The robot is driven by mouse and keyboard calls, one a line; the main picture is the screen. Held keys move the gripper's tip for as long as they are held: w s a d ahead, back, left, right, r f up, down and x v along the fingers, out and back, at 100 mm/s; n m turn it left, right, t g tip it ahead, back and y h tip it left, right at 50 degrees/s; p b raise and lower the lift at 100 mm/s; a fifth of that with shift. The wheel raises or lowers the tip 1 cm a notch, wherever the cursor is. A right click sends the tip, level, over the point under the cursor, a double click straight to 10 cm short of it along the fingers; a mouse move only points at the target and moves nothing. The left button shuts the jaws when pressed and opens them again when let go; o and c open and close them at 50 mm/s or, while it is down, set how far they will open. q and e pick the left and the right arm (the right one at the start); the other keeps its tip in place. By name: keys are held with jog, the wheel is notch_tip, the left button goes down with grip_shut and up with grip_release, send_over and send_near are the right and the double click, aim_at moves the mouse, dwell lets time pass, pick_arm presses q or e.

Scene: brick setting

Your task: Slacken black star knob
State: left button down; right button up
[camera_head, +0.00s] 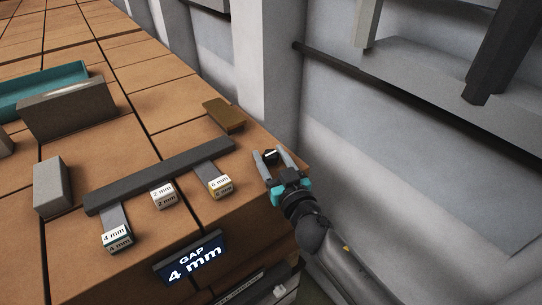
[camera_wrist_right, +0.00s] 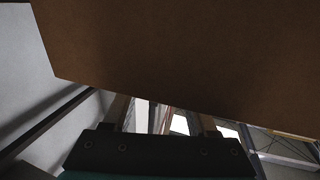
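The black star knob (camera_head: 270,156) is a small dark round part with a light mark on it, near the right end of the brick surface in the head view. My right gripper (camera_head: 269,151) is open there, with one grey finger on each side of the knob; whether either finger touches it I cannot tell. In the right wrist view the fingers of this gripper (camera_wrist_right: 165,112) stand wide apart, and the knob does not show. A sign reading "GAP 4 mm" (camera_head: 190,261) is on the front face. My left gripper is in neither view.
A dark bar (camera_head: 160,175) carries tags marked 4 mm (camera_head: 117,238), 2 mm (camera_head: 163,195) and 6 mm (camera_head: 220,186). A brown block (camera_head: 224,114) lies behind the knob. A grey block (camera_head: 52,187) and a teal tray (camera_head: 40,88) are at left. A brown surface (camera_wrist_right: 170,55) fills the upper wrist view.

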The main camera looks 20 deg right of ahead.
grip_shut()
jog(key=shift+y, duration=0.3)
jog(key=n+g+y+p, duration=0.1)
jog(key=n+y+p, duration=0.1)
jog(key=n+y, duration=0.1)
jog(key=shift+y, duration=0.5)
jog(key=shift+n+g+y, duration=0.6)
jog(key=shift+n+y, duration=0.2)
jog(key=shift+y, duration=0.3)
jog(key=shift+o, duration=1.7)
grip_release()
jog(key=shift+a+m+h, duration=0.1)
jog(key=shift+m+h, duration=0.2)
